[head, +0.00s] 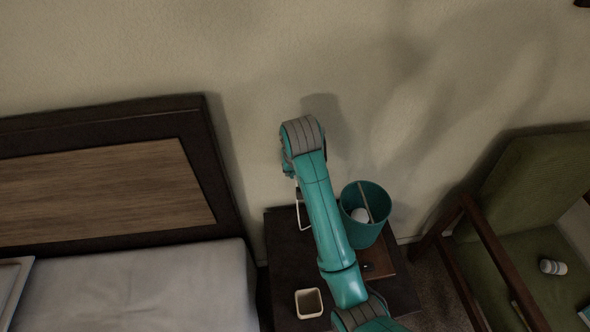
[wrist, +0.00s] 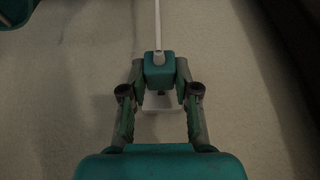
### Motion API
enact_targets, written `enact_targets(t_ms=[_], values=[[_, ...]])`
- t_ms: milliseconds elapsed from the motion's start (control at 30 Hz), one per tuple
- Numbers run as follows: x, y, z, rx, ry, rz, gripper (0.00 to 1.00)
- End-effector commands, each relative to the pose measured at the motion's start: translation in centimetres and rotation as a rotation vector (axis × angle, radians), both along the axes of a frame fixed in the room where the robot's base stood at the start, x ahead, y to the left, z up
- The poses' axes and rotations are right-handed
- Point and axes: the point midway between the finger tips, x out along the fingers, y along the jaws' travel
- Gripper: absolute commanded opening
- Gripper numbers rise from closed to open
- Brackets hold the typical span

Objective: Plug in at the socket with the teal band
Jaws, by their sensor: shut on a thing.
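In the wrist view my gripper (wrist: 160,78) is shut on a teal plug (wrist: 159,62) with a pale cable (wrist: 157,22) running up from it in the picture. The pale wall lies behind it. A white edge or plate (wrist: 158,109) shows just past the plug, between the fingers; it may be part of a socket, but the plug and fingers hide most of it. I cannot make out a teal band or whether the plug touches anything. In the head view my arm hides the gripper and plug; a thin pale cable (head: 303,210) shows beside the arm.
Below my arm stands a dark nightstand (head: 290,260) with a teal bin (head: 361,236) and a small cream cup (head: 309,303). A bed (head: 150,285) with a headboard (head: 105,190) is at left. A green armchair (head: 540,180) holding a white bottle (head: 553,267) is at right.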

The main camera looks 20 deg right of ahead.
Motion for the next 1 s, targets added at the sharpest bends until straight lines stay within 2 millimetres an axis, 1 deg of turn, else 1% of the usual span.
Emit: enact_targets(t_ms=[1000], values=[[2.1, -0.4, 0.0, 0.0, 0.0, 0.0, 0.0]])
